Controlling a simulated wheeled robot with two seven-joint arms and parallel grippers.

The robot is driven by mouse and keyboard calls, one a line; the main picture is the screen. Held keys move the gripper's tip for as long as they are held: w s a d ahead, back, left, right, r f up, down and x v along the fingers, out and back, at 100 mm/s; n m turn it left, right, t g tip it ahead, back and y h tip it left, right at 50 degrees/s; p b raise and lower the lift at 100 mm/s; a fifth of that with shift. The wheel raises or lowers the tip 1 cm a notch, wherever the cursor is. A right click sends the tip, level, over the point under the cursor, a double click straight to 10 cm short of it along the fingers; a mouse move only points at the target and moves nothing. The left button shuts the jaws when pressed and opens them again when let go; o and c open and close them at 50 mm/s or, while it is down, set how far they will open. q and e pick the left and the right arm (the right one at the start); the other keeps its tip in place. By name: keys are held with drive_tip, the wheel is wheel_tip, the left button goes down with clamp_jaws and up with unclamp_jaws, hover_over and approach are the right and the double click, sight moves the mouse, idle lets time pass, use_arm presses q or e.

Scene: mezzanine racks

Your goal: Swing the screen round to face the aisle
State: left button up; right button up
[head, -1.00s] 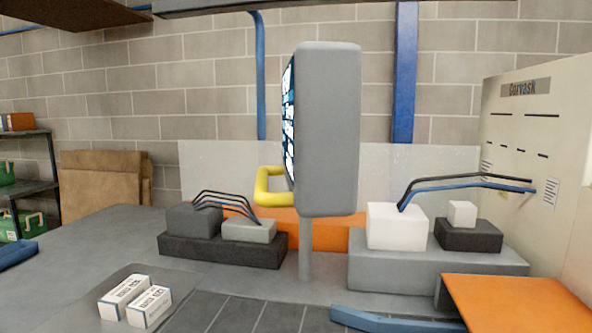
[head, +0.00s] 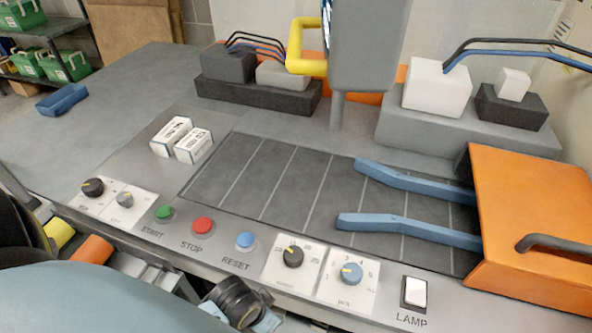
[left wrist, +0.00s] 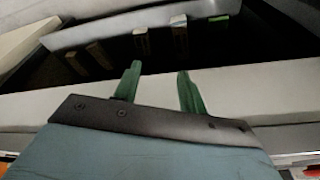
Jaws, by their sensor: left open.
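The screen (head: 372,45) is a thick grey panel on a grey post (head: 338,110), cut off by the top edge of the head view. It is seen nearly edge-on; only a thin sliver of its lit face shows, on its left side. A yellow handle (head: 294,50) sticks out to the left from that side. My left gripper (left wrist: 159,72) shows in the left wrist view with two green fingers apart and nothing between them. The screen and handle are not recognisable in that view. In the head view parts of my arm fill the lower left. My right gripper is not in view.
A console with buttons and knobs, including a red stop button (head: 202,226), spans the front. Two white boxes (head: 182,140) lie left of the dark conveyor (head: 270,180). Blue rails (head: 410,229) and an orange cover (head: 535,215) are at right. Cabled blocks (head: 228,65) flank the post.

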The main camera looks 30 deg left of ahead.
use_arm(q)
wheel_tip(320, 180, up, 11)
drive_tip(key=p, duration=0.2)
drive_tip(key=w+a+r+t+y, duration=0.1)
drive_tip(key=w+a, duration=0.1)
drive_tip(key=a, duration=0.1)
drive_tip(key=w+a+r+t, duration=0.1)
drive_tip(key=w+a+t, duration=0.1)
drive_tip(key=a, duration=0.2)
drive_tip(key=w+a+r+t+y, duration=0.1)
drive_tip(key=w+a, duration=0.1)
drive_tip(key=a, duration=0.2)
drive_tip(key=shift+r+t+y, duration=0.3)
drive_tip(key=w+a+r+m+t+h, duration=0.1)
drive_tip(key=w+a+r+m+t, duration=0.25)
drive_tip(key=r, duration=0.35)
drive_tip(key=w+a+r+m+t, duration=0.3)
drive_tip(key=r+t, duration=0.1)
drive_tip(key=r, duration=0.3)
drive_tip(key=w+a+r+m+t+h, duration=0.1)
drive_tip(key=w+a+r+m+t, duration=0.25)
drive_tip(key=r, duration=0.45)
drive_tip(key=m+g+h, duration=0.2)
drive_tip(key=m+h, duration=1)
approach(296, 40)
drive_tip(key=a+f, duration=0.2)
drive_tip(key=a, duration=0.2)
drive_tip(key=shift+p+x, duration=1)
drive_tip(key=shift+x, duration=5.8)
